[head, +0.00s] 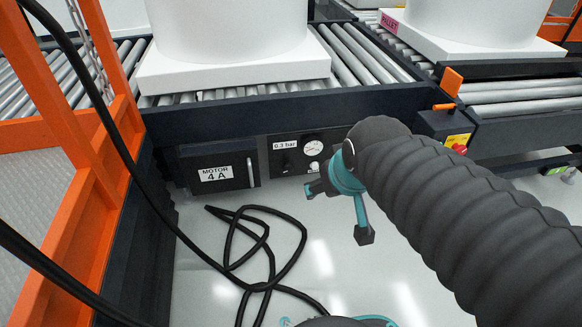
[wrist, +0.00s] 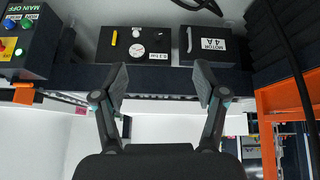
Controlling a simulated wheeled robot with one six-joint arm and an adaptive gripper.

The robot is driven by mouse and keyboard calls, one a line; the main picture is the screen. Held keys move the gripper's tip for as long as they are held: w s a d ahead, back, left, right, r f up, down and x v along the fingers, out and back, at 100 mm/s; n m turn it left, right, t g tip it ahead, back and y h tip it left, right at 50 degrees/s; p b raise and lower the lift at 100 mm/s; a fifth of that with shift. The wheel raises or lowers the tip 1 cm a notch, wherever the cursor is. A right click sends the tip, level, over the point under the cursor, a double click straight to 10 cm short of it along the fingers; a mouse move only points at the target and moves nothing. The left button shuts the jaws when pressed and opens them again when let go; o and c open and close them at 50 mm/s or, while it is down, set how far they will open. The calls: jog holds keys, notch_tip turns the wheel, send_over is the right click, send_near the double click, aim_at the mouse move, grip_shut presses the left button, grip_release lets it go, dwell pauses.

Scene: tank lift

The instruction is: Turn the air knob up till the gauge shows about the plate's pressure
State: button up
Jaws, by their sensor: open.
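The panel (head: 270,155) on the lift's side carries a pressure gauge (head: 313,146) with a white face and a red mark; its reading is too small to tell. The plate (head: 285,144) beside it reads 0.3 bar. A small white knob (head: 313,167) sits just below the gauge, and a dark knob (head: 285,163) is below the plate. The wrist view, upside down, also shows the gauge (wrist: 136,48), the plate (wrist: 158,57) and the white knob (wrist: 136,32). My gripper (head: 338,212) is open and empty, in front of the panel and apart from it.
A MOTOR 4A box (head: 215,173) with a handle is left of the panel. A red button on a yellow box (head: 458,145) stands right. Black cable (head: 265,250) lies looped on the floor. An orange frame (head: 75,150) rises left. White tanks stand on rollers above.

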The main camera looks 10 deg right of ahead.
aim_at(288, 171)
jog(key=w+f+n+t, duration=0.2)
jog(key=w, duration=0.8)
jog(key=w+f+n+t, duration=0.1)
jog(key=w+f, duration=0.2)
jog(key=w, duration=0.8)
jog(key=w+f+n+t+p, duration=0.1)
jog(key=w+f+n+t, duration=0.3)
jog(key=w+f, duration=1)
notch_tip(288, 171, down, 20)
jog(key=s+n+t, duration=0.3)
jog(key=n+t, duration=0.1)
jog(key=w, duration=1.3)
jog(key=shift+w+b, duration=0.35)
jog(key=shift+w, duration=0.05)
jog(key=c, duration=1.2)
